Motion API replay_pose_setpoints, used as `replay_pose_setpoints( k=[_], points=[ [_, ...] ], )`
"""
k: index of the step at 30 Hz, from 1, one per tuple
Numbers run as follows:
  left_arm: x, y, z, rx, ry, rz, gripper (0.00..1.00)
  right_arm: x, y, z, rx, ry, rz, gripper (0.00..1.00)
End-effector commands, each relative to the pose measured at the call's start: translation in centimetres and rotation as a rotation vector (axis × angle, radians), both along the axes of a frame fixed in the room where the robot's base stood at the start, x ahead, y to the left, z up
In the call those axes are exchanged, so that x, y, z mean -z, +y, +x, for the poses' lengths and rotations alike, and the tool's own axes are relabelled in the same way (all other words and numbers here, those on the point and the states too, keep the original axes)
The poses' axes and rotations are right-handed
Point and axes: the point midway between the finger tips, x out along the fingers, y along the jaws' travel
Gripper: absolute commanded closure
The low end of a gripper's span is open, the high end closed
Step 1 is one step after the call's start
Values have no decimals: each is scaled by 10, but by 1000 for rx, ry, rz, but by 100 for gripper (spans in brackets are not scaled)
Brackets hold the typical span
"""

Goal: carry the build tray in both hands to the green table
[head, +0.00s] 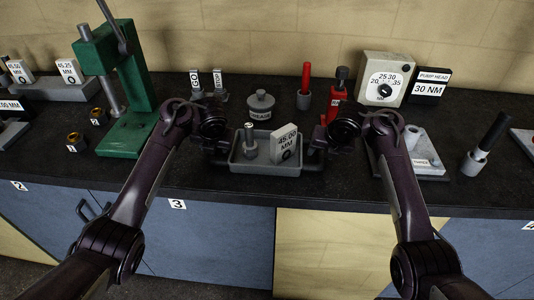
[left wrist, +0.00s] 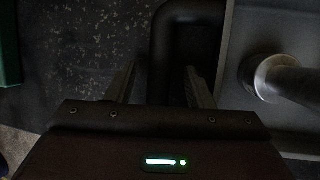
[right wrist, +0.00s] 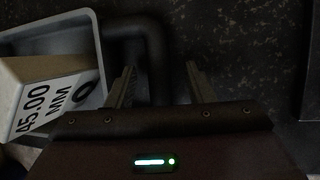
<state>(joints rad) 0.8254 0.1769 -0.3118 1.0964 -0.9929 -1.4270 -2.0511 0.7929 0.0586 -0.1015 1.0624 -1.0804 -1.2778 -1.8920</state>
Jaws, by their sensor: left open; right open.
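The grey build tray (head: 262,168) stands on the dark bench top between my two grippers. It holds a metal pin-like part (head: 250,140) and a block labelled 45.00 MM (head: 285,147). A dark handle sticks out at each end. In the left wrist view my open left gripper (left wrist: 165,85) has its fingers on either side of the left handle (left wrist: 158,50). In the right wrist view my open right gripper (right wrist: 160,85) has its fingers on either side of the right handle (right wrist: 155,50). Whether the fingers touch the handles I cannot tell. The green table is not recognisable in view.
A green press (head: 125,130) stands left of the tray. The bench's front edge is close.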

Motion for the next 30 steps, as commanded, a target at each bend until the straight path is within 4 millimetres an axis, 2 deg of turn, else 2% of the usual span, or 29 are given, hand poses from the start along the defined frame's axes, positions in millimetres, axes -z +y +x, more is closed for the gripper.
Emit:
replay_pose_setpoints(
  k=[3,12,14,25,30],
  points=[
    [0,0,0,0,0,0,55,0,0,0,0,1,0,55],
    [0,0,0,0,1,0,94,0,0,0,0,1,0,94],
    [0,0,0,0,1,0,100,0,0,0,0,1,0,100],
    [-3,0,0,0,-2,0,100,-3,0,0,0,-2,1,100],
    [-13,0,0,0,-2,0,100,-13,0,0,0,-2,1,100]
  ],
)
